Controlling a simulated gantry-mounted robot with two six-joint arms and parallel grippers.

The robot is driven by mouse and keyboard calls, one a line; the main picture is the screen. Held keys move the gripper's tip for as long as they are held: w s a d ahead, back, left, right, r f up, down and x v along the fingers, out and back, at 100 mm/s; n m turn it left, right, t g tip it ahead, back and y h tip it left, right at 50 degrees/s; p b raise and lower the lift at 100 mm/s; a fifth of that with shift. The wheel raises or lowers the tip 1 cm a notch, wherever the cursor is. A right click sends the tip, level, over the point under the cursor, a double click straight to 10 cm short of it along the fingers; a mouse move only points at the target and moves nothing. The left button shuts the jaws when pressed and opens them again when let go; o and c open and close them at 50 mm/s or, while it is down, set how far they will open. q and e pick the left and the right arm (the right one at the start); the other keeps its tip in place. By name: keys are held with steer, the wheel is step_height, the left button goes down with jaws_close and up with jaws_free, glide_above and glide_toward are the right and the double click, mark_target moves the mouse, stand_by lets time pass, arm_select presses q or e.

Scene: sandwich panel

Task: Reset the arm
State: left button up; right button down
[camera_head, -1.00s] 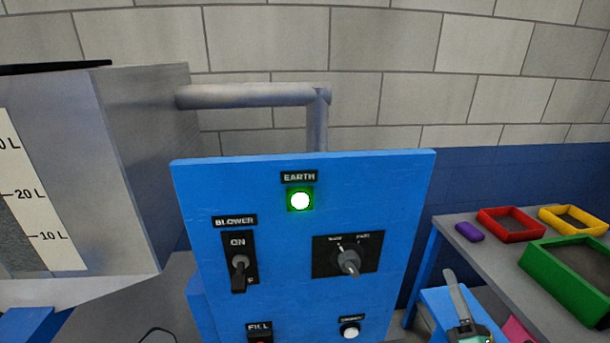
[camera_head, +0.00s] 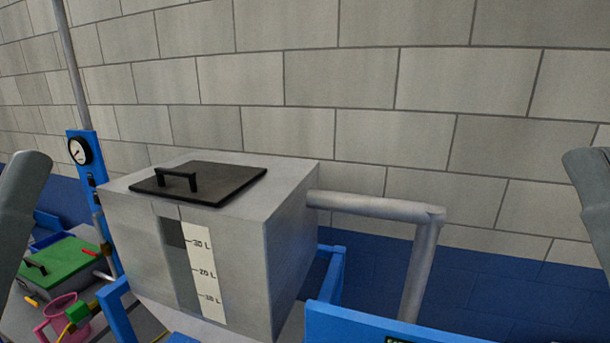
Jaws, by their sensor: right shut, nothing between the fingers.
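A grey part of my left arm (camera_head: 22,215) stands at the left edge of the head view. A grey part of my right arm (camera_head: 592,200) stands at the right edge, cut off by the frame. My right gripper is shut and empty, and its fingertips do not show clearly. My left gripper's fingers are not in view. Neither arm visibly touches anything.
A grey tank (camera_head: 290,240) with a black handled lid (camera_head: 225,182) and a litre scale (camera_head: 207,270) fills the middle. A pipe (camera_head: 375,207) leaves its right side. A blue panel (camera_head: 400,327) shows at the bottom. A gauge (camera_head: 79,151) and a green-lidded box (camera_head: 62,262) are at left.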

step_height(320, 180, up, 20)
steer(key=p, duration=1.7)
step_height(320, 180, down, 61)
steer(key=b, duration=6.1)
steer(key=shift+r, duration=0.2)
steer(key=shift+d+h, duration=0.1)
steer(key=shift+h, duration=0.2)
